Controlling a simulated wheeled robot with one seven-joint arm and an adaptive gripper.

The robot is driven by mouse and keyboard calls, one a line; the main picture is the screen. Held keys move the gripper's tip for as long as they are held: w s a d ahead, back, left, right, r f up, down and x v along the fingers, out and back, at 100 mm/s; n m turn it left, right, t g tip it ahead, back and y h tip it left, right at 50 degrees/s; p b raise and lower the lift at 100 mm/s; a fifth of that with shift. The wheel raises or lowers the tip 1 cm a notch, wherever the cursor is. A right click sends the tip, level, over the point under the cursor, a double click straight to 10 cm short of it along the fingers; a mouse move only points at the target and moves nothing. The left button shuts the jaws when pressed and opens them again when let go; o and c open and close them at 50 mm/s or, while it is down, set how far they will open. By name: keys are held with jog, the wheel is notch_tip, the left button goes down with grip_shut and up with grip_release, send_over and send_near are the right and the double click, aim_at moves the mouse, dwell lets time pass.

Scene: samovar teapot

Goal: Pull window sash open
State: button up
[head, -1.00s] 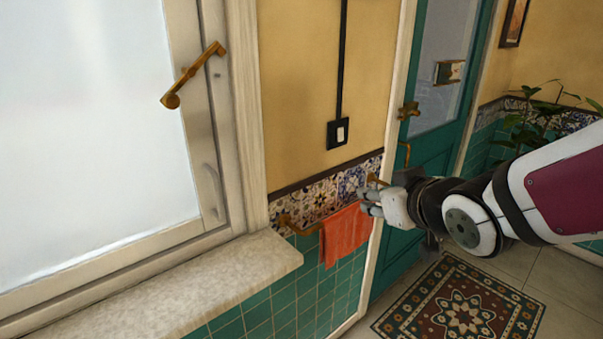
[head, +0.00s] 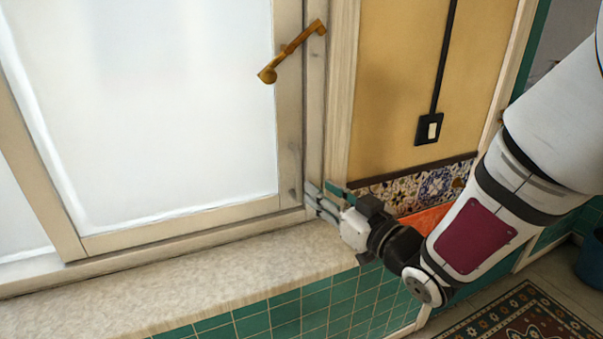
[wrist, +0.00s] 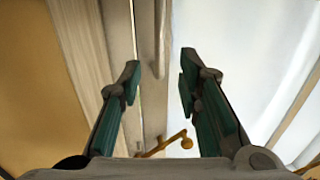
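The window sash (head: 180,100) is a pale wooden frame around bright glass, and it looks shut. A brass lever handle (head: 292,52) sits slanted on its right stile; it also shows low in the wrist view (wrist: 168,143). My gripper (head: 311,198) is at the sash's lower right corner. In the wrist view my gripper (wrist: 159,80) is open, with nothing between the fingertips; I cannot tell whether it touches the frame.
A stone sill (head: 200,268) runs below the window, close under my gripper. Right of the frame are a yellow wall, a black switch (head: 430,129) and patterned tiles (head: 400,190). An orange towel (head: 425,220) hangs partly hidden behind my arm. A patterned rug (head: 535,315) lies lower right.

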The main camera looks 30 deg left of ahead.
aim_at(301, 176)
jog(key=x, duration=0.9)
jog(key=shift+p, duration=0.35)
grip_shut()
